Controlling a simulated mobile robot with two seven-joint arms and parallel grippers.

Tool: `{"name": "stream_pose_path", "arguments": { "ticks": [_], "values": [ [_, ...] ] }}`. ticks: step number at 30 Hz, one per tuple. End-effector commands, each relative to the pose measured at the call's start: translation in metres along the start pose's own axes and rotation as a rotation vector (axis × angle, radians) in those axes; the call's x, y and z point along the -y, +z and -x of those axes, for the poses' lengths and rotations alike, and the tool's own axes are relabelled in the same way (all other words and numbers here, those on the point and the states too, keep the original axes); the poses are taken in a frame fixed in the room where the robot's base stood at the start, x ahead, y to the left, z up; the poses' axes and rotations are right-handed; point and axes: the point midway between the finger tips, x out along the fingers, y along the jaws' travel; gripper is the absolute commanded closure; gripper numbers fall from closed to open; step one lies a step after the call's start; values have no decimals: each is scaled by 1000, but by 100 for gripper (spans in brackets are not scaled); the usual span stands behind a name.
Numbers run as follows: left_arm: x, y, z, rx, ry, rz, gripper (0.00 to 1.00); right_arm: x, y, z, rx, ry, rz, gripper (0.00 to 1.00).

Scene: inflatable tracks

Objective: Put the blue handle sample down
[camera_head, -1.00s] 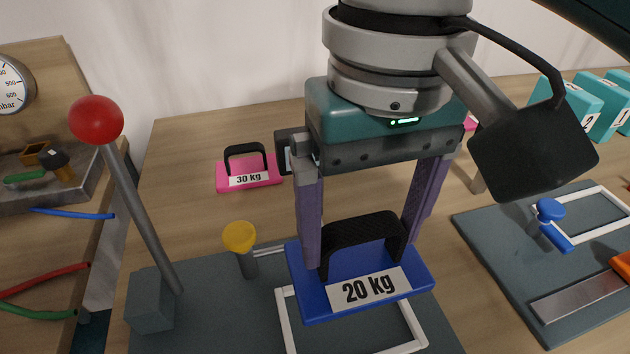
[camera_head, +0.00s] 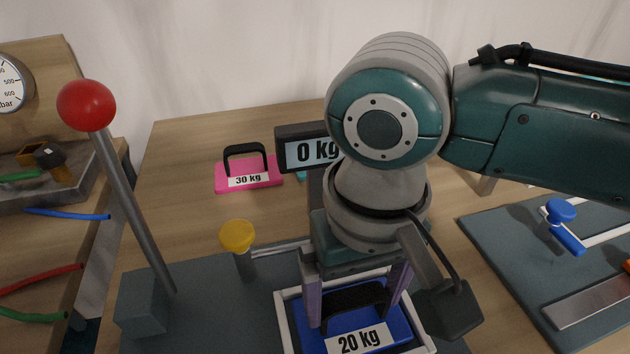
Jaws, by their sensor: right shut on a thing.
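The blue sample (camera_head: 378,324) carries a black handle and a white "20 kg" label. It is within the white square outline (camera_head: 287,322) on the dark grey plate (camera_head: 220,322), low over or on the surface; I cannot tell whether it touches. My right gripper (camera_head: 358,300) points down, its purple fingers on either side of the black handle, shut on it. The arm and wrist hide part of the plate behind. My left gripper is not in view.
A display (camera_head: 305,148) reading "0 kg" stands behind my wrist. A pink "30 kg" sample (camera_head: 248,178) lies at the back. A yellow knob (camera_head: 237,237) and a red-balled lever (camera_head: 87,106) stand to the left. A second plate with a blue crank (camera_head: 563,225) is right.

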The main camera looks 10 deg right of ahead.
Motion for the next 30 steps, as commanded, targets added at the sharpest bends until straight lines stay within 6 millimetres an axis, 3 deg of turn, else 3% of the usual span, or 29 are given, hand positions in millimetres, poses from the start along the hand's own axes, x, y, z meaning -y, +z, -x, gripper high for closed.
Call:
{"name": "stream_pose_path", "arguments": {
  "ticks": [2, 3, 4, 14, 30],
  "values": [
    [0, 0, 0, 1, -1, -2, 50, 0, 0, -2, 0, -1, -1, 100],
    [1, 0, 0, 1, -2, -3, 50, 0, 0, -3, 0, -1, -1, 6],
    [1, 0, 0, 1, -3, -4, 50, 0, 0, -2, 0, 0, -1, 3],
    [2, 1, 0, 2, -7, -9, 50, 0, 0, 2, -1, 0, 0, 0],
    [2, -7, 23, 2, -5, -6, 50, 1, -1, 106, -1, -2, -1, 0]
  ]
}}
